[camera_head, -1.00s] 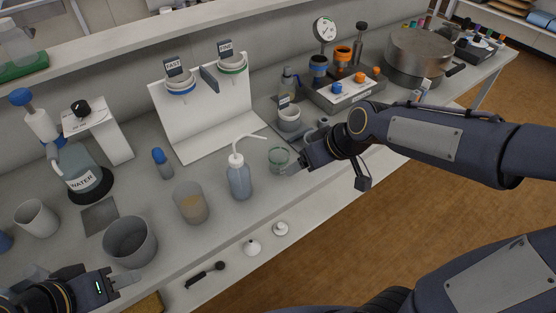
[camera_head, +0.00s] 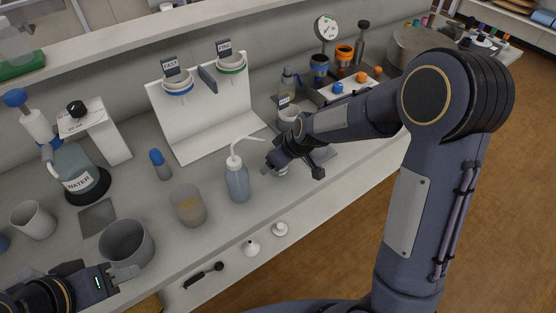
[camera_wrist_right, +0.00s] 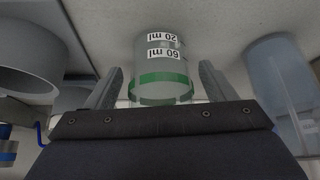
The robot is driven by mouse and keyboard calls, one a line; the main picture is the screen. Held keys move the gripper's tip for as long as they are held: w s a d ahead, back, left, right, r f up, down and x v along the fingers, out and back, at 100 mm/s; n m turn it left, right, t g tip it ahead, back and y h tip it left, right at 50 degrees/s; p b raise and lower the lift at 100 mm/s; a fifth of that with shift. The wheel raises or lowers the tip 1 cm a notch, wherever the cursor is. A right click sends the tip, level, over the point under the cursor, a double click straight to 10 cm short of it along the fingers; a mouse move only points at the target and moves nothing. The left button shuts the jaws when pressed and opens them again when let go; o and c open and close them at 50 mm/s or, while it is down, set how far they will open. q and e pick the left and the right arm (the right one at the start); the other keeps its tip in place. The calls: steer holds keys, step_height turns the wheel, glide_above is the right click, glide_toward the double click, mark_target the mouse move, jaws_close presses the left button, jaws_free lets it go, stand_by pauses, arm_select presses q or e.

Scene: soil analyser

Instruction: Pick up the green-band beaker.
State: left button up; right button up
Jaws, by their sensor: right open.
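The green-band beaker (camera_wrist_right: 160,58) is clear, with volume marks and a green band. In the right wrist view it stands between the two spread fingers of my right gripper (camera_wrist_right: 160,84), with a gap on each side. In the head view the right gripper (camera_head: 270,166) is over the bench beside the wash bottle, and it and the wrist hide most of the beaker. My right gripper is open. My left gripper (camera_head: 128,271) is at the lower left, by the large grey beaker; its finger gap is unclear.
The wash bottle (camera_head: 237,182) stands close to the left of the right gripper; it also shows in the right wrist view (camera_wrist_right: 283,88). A beaker with brown contents (camera_head: 188,205) and the grey beaker (camera_head: 126,244) stand farther left. The sieve stand (camera_head: 205,115) is behind.

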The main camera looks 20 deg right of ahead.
steer(key=c, duration=1.1)
steer(key=shift+r, duration=0.1)
